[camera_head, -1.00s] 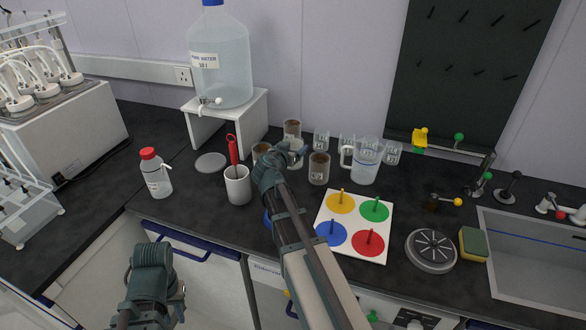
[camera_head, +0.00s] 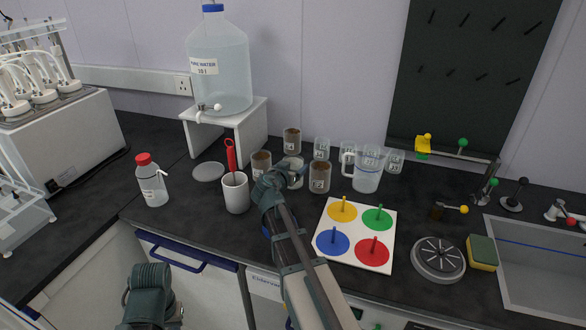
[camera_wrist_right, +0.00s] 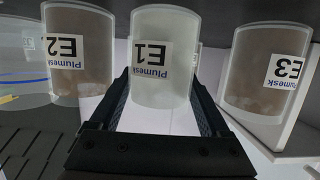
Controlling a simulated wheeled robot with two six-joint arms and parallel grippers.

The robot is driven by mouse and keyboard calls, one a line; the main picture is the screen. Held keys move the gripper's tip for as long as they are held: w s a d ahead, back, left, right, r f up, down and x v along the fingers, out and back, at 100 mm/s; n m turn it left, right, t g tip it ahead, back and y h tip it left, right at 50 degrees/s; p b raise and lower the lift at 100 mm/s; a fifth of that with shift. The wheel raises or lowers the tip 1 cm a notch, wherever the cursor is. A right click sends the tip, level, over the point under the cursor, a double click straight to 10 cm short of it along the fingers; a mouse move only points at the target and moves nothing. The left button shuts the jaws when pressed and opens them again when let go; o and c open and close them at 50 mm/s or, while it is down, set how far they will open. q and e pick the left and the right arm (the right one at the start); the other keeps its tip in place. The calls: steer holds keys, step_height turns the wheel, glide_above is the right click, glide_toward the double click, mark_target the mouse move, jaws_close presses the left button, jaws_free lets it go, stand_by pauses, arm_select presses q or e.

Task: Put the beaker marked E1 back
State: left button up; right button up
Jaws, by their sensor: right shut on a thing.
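The beaker marked E1 (camera_wrist_right: 160,60) is pale and frosted, with no brown filling visible, and stands between the fingers of my right gripper (camera_wrist_right: 160,100). In the head view, my right gripper (camera_head: 287,173) is shut on E1 (camera_head: 297,164) among other beakers on the dark bench. Whether E1's base touches the bench is hidden. The brown-filled beaker E2 (camera_wrist_right: 78,72) is close on one side and shows in the head view (camera_head: 320,178). The brown-filled E3 (camera_wrist_right: 262,85) is on the other side. My left arm is low at the left; its fingers cannot be made out.
Another brown-filled beaker (camera_head: 292,140) stands behind. Clear beakers (camera_head: 321,147) and a jug (camera_head: 367,171) stand to the right. A white cup (camera_head: 236,193) with a red-handled tool and a board with coloured discs (camera_head: 328,258) are nearer the front.

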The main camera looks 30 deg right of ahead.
steer(key=o, duration=1.4)
steer(key=shift+f, duration=0.1)
steer(key=shift+s+a+r+p, duration=0.15)
steer(key=shift+r+p, duration=0.15)
steer(key=shift+p, duration=0.05)
steer(key=p+v, duration=0.3)
steer(key=v, duration=0.8)
steer(key=shift+s+a, duration=0.15)
steer(key=shift+s, duration=0.05)
